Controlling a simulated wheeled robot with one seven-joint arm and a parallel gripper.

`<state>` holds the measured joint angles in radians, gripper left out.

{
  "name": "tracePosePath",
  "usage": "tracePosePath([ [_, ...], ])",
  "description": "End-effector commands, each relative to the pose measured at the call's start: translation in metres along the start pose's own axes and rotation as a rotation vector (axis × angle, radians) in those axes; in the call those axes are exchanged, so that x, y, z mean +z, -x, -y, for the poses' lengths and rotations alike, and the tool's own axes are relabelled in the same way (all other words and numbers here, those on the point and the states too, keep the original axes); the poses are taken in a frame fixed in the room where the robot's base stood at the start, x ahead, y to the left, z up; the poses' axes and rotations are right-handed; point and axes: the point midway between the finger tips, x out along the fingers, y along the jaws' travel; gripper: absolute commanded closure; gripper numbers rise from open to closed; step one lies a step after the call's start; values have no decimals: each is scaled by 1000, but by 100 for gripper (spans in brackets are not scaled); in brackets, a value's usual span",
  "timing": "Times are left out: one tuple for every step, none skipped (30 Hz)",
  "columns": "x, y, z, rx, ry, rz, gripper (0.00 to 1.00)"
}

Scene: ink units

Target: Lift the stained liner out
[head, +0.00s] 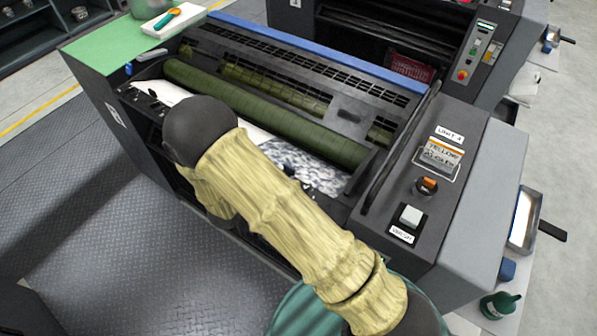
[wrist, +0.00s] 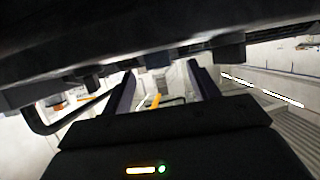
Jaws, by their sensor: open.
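The stained liner (head: 308,168) is a white sheet with dark blotches, lying in the trough of the ink unit below the long olive roller (head: 262,115). Its cleaner white left end (head: 167,93) shows too; my arm covers the middle. In the head view my gripper is mostly hidden behind my sleeved arm, so I cannot tell how far it is from the liner. In the wrist view the two dark fingers of my gripper (wrist: 164,88) stand apart with nothing visible between them. The liner cannot be made out in the wrist view.
A dark bar of machinery (wrist: 150,50) crosses the top of the wrist view, close to the camera. A green bottle (head: 499,304) and a metal tray (head: 524,220) sit at right.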

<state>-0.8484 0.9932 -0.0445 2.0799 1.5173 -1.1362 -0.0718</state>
Motion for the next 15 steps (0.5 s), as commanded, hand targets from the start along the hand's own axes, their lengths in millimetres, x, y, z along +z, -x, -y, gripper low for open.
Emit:
tracePosePath([
  [-1,-4,-1,3,1,-1,40],
  [-1,-6,-2,3,2,-1,40],
  [-1,-11,-2,5,1,0,40],
  [0,-15,-3,6,2,0,40],
  [0,-18,-3,5,3,0,40],
  [0,-24,-4,6,2,0,40],
  [1,-28,-4,6,2,0,40],
  [2,-32,-4,5,2,-1,40],
  [2,-37,-4,3,2,-1,40],
  [3,-40,-3,1,3,-1,40],
  [4,-42,-2,-2,3,0,40],
  [4,-44,-1,-5,3,0,40],
  [5,-45,-1,-6,4,1,40],
  [6,-46,0,-7,4,1,40],
  [6,-46,0,-8,4,1,40],
])
